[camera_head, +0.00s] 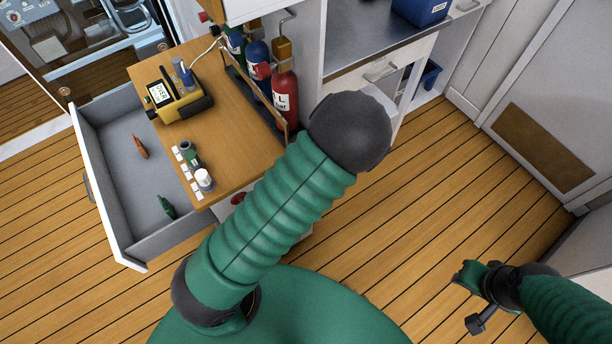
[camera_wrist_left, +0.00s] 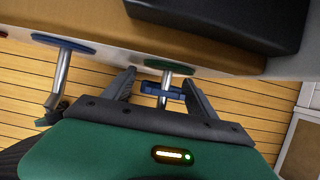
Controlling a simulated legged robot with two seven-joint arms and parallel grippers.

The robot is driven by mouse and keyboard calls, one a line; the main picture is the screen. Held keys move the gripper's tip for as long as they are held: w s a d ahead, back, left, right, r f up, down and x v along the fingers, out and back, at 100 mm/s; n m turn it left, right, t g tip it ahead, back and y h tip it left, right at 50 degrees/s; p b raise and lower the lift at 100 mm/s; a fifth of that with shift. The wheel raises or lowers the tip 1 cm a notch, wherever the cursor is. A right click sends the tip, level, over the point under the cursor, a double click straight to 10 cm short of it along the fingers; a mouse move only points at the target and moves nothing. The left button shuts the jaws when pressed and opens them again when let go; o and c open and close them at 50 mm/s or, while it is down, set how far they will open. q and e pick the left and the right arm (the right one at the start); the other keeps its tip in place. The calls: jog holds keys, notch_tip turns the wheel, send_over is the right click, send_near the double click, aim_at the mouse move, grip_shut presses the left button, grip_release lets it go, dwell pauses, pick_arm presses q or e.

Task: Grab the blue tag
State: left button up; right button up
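In the left wrist view a small blue tag-like piece (camera_wrist_left: 155,91) sits at the metal rod below a green disc (camera_wrist_left: 170,67). My left gripper (camera_wrist_left: 158,80) has its two dark fingers spread, one on each side of this blue piece. I see no clear grip on it; whether the right-hand finger touches it I cannot tell. In the head view my left gripper and the blue piece are hidden behind my green arm. My right gripper (camera_head: 470,300) is open and empty above the wooden floor at the lower right.
A blue disc on another metal rod (camera_wrist_left: 63,44) hangs to the left in the wrist view. A wooden desktop (camera_head: 235,140) holds a yellow device (camera_head: 180,100) and bottles, beside an open drawer (camera_head: 120,235). Gas cylinders (camera_head: 284,98) stand behind. The floor at right is clear.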

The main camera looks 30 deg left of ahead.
pick_arm(q)
jog(key=shift+d, duration=0.25)
jog(key=c, duration=1.2)
jog(key=shift+a+r, duration=0.1)
